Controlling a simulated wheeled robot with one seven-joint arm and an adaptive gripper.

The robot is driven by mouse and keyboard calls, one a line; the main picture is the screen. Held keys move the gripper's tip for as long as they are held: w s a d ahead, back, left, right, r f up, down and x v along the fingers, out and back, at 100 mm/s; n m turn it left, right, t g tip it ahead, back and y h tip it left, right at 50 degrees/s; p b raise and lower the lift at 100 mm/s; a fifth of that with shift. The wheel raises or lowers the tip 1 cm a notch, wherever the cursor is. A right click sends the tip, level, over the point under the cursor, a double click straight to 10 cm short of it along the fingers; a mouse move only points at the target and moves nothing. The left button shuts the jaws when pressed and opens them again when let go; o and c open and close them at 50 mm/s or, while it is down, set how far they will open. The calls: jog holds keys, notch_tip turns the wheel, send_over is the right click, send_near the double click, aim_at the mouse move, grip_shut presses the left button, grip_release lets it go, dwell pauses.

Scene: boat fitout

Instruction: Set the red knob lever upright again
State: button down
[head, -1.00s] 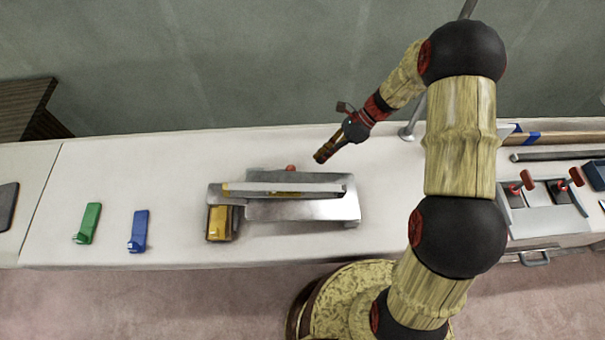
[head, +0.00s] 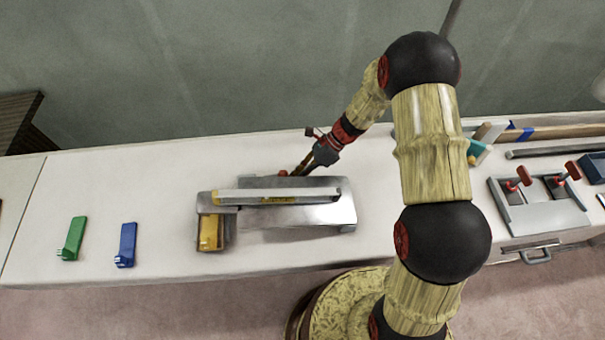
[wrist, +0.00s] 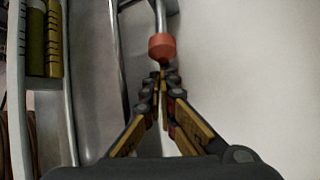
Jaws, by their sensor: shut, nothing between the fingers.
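The red knob (head: 283,173) shows at the back edge of a grey metal machine (head: 320,214) on the white counter. In the wrist view the red knob (wrist: 162,47) sits on the end of a thin metal rod that runs up out of the picture. My gripper (head: 297,173) is just right of the knob in the head view. In the wrist view my gripper (wrist: 161,74) has its fingertips together and empty, right at the knob's near end. I cannot tell whether they touch. Most of the lever is hidden behind the machine in the head view.
A yellow block (head: 209,232) sits in the machine's left part. A green (head: 72,239) and a blue clip-like piece (head: 126,245) lie to the left. A grey plate with red-handled clamps (head: 538,208) is at the right. The counter behind the machine is mostly clear.

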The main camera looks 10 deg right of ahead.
jog(key=shift+a+f, duration=0.1)
dwell(0.3)
notch_tip(320, 180, up, 2)
jog(key=p, duration=0.3)
jog(key=shift+a, duration=0.1)
dwell(0.3)
